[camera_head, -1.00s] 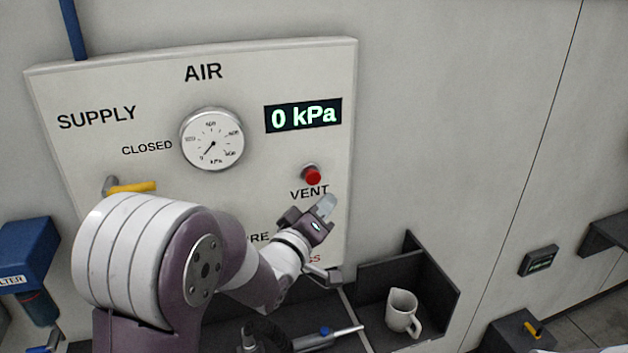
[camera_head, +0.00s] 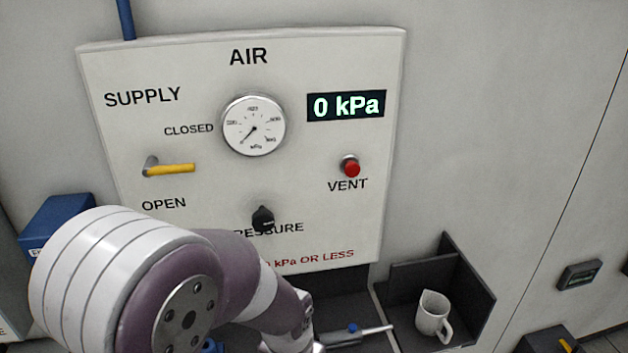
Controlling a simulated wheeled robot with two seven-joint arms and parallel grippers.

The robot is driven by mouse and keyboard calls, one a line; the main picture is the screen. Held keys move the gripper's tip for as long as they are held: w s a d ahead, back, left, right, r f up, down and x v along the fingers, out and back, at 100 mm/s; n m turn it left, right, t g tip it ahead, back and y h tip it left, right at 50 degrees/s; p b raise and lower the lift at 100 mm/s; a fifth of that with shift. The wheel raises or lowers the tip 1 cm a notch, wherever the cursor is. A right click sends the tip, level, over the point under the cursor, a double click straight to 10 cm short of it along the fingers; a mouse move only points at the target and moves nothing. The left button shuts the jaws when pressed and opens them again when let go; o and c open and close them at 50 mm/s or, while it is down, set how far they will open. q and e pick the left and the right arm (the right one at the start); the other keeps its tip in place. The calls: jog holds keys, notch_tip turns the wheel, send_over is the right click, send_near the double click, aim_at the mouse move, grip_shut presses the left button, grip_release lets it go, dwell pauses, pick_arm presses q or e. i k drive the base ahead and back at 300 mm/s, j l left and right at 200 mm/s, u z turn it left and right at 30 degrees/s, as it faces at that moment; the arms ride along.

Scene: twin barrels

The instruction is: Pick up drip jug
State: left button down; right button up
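The drip jug, a small white jug (camera_head: 433,315), stands upright in a dark open-topped bin (camera_head: 473,298) at the lower right. Its handle faces right and its open mouth faces up. My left arm comes in from the lower left and its wrist reaches down to the bottom edge, left of the jug. The fingers of my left gripper do not show. My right arm and gripper are not in view. Nothing touches the jug.
A wall panel has a yellow supply lever (camera_head: 180,169), a gauge (camera_head: 253,125), a black pressure knob (camera_head: 263,217) and a red vent button (camera_head: 351,167); its display (camera_head: 346,105) reads 0 kPa. A tool with a metal tip (camera_head: 375,330) lies left of the jug.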

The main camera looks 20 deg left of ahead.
aim_at(434, 308)
jog(key=i+l, duration=0.7)
jog(key=i, duration=0.25)
